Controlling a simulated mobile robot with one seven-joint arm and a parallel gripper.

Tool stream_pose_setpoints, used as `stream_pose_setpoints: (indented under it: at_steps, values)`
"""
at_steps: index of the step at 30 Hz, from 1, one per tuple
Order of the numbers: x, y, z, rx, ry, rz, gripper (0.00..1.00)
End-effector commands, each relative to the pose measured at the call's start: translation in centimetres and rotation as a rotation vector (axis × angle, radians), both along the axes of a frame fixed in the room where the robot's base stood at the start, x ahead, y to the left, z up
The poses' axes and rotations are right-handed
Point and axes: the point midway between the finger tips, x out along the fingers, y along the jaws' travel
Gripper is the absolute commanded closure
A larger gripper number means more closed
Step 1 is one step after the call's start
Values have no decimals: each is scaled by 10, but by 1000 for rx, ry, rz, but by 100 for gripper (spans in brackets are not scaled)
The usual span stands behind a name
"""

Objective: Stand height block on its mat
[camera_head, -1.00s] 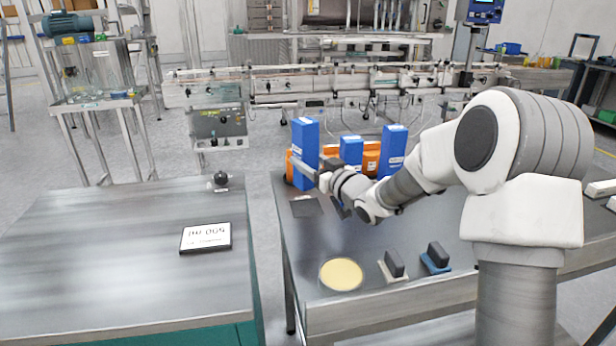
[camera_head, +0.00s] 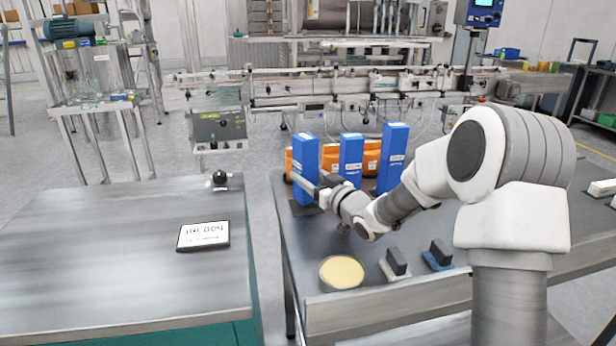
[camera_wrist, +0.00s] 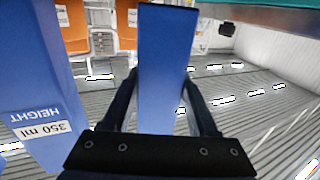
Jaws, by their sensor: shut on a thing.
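The blue height block (camera_head: 305,158) stands upright at the far left of the right-hand table. My gripper (camera_head: 311,184) is shut on it from the front, low on its body. The wrist view shows the block (camera_wrist: 164,50) between my two fingers. A dark mat (camera_head: 321,209) lies under the block and shows around its base; I cannot tell whether the base touches it. Two similar blue blocks stand to the right, a middle one (camera_head: 350,155) and a right one (camera_head: 392,150). In the wrist view a neighbouring blue block (camera_wrist: 32,75) is labelled 350 ml HEIGHT.
Orange bins (camera_head: 331,158) stand close behind the blocks. A round yellow-topped dish (camera_head: 341,271) and two dark-handled pieces, on a pale base (camera_head: 395,262) and a blue base (camera_head: 438,255), sit near the front edge. A sign (camera_head: 204,236) lies on the left table.

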Motion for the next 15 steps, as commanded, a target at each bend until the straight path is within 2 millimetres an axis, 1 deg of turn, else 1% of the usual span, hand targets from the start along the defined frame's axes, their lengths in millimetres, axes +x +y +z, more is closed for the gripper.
stream_pose_setpoints:
  at_steps: [1,2,3,6,15]
  values:
    - [0,0,-2,-1,4,0,100]
    - [0,0,-3,-1,7,0,35]
    - [0,0,-4,-1,7,0,28]
    - [-1,0,-4,-2,8,0,10]
    - [-1,0,-5,-2,12,0,10]
